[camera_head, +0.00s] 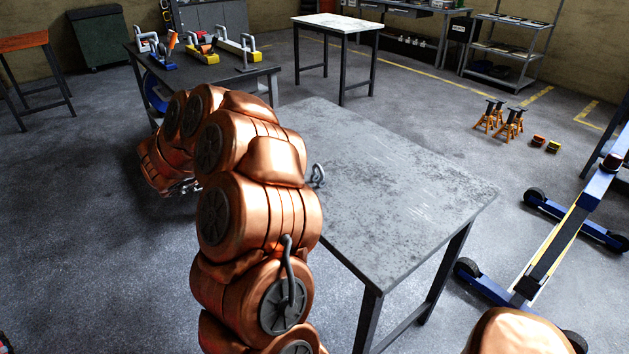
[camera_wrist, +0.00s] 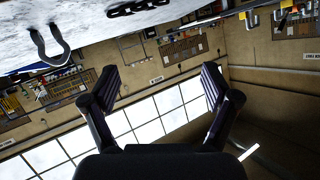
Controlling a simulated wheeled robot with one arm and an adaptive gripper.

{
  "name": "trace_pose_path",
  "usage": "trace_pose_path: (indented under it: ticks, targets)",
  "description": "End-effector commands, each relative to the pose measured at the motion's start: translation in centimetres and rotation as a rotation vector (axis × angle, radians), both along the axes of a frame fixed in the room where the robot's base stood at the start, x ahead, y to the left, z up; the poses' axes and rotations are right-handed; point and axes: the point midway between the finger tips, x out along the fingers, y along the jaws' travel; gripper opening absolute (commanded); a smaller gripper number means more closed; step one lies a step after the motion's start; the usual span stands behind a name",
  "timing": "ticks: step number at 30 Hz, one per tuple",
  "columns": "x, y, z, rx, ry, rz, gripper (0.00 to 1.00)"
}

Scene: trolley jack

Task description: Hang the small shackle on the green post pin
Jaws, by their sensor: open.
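A small grey shackle (camera_head: 317,174) stands at the left edge of the near grey table (camera_head: 400,190), beside my arm. The wrist view also shows a grey U-shaped shackle (camera_wrist: 50,47) at upper left, against a pale surface. My gripper (camera_wrist: 158,88) is open in the wrist view, with nothing between its fingers; the shackle is apart from it, beyond the left finger. In the head view my gripper is hidden or too hard to make out behind my copper arm. I cannot make out a green post pin in either view.
A white-topped table (camera_head: 338,23) stands behind. Orange jack stands (camera_head: 497,118) and a blue wheeled frame (camera_head: 484,286) are on the right. Most of the near table is bare.

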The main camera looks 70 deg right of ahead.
Motion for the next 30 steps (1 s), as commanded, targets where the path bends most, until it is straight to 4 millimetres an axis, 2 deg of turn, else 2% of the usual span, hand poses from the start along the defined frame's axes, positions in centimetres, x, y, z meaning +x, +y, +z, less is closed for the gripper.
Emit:
trace_pose_path:
  ticks: [1, 3, 6, 9, 13, 26, 30]
  targets:
    - [-2.8, -1.1, -1.8, -0.001, 0.049, -0.091, 0.87]
    - [-6.3, -2.0, -3.0, -0.007, 0.114, -0.202, 0.87]
    - [-10.2, -2.5, -4.2, -0.010, 0.192, -0.321, 0.87]
    - [-12.7, -2.6, -4.8, -0.009, 0.246, -0.396, 0.87]
    - [-14.1, -2.8, -5.1, -0.009, 0.275, -0.437, 0.87]
    - [-15.8, -5.1, -5.7, -0.011, 0.274, -0.439, 0.87]
    - [-16.8, -6.2, -6.2, -0.008, 0.274, -0.439, 0.87]
